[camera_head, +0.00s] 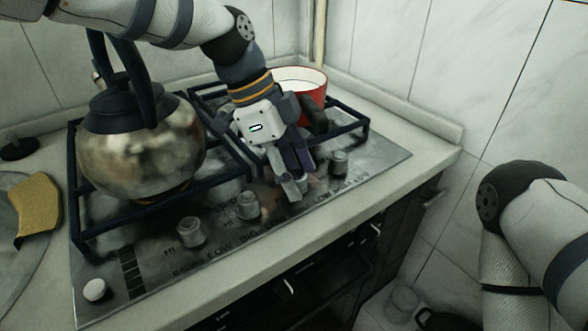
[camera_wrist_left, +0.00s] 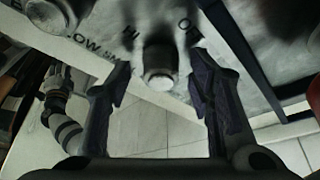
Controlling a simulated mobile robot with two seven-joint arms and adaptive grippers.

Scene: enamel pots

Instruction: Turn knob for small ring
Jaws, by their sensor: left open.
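Several grey knobs line the front of the stove (camera_head: 150,262). One knob (camera_wrist_left: 160,66) stands between the two fingers of my left gripper (camera_head: 297,174) in the left wrist view, with a visible gap on both sides. The open fingers point down at the stove's front panel in the head view and partly hide that knob. Other knobs stand to the right (camera_head: 339,162) and to the left (camera_head: 248,205) of the gripper, and another farther left (camera_head: 191,232). My right gripper (camera_wrist_left: 57,80) shows small in the left wrist view; its finger opening is unclear.
A worn metal kettle (camera_head: 145,150) stands on the left grate. A red pot (camera_head: 312,84) stands behind my left gripper. A white button (camera_head: 95,290) is at the panel's front left. A yellow sponge-like piece (camera_head: 38,205) lies at the left. The counter's front edge is clear.

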